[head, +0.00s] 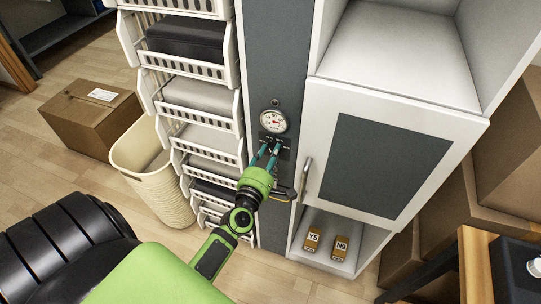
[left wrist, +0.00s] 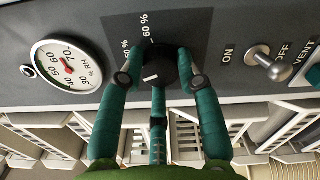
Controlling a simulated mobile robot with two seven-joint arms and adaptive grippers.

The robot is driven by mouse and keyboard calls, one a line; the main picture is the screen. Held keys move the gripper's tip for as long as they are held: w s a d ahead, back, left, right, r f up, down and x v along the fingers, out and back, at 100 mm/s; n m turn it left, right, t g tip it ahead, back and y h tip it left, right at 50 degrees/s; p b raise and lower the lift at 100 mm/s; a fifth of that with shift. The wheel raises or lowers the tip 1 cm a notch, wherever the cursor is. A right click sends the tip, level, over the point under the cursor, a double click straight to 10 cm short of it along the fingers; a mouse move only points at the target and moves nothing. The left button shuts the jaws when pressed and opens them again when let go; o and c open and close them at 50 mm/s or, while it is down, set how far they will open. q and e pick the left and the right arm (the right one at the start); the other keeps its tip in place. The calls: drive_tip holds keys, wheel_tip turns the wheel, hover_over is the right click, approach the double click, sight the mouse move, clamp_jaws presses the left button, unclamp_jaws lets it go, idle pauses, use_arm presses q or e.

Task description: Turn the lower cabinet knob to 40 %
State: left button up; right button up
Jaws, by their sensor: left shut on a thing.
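The black knob (left wrist: 158,66) sits on the dark panel between the teal fingers of my left gripper (left wrist: 158,82). It has a short white mark on its face. A "60 %" label stands beside the knob, and another percent label is partly hidden by a finger. I cannot tell exactly which value the mark points to. In the head view my left gripper (head: 267,155) reaches to the panel below a round gauge and covers the knob. Its fingers are shut on the knob. My right gripper is not in view.
The round gauge (head: 273,121) with a red needle is above the gripper; it also shows in the left wrist view (left wrist: 66,66). A toggle switch (left wrist: 272,64) marked ON and OFF is beside the knob. White baskets (head: 205,95) stand left, a cabinet door (head: 385,165) right.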

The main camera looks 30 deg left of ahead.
use_arm(q)
drive_tip(key=shift+a+r+n, duration=0.15)
drive_tip(key=shift+a+n, duration=0.05)
drive_tip(key=shift+n, duration=0.5)
drive_tip(key=o, duration=1.1)
drive_tip(key=shift+o, duration=0.2)
drive_tip(key=shift+d, duration=0.1)
drive_tip(key=shift+s+d+f, duration=0.1)
drive_tip(key=shift+s+f, duration=0.1)
drive_tip(key=shift+s, duration=0.1)
drive_tip(key=v, duration=1.1)
drive_tip(key=shift+s, duration=0.2)
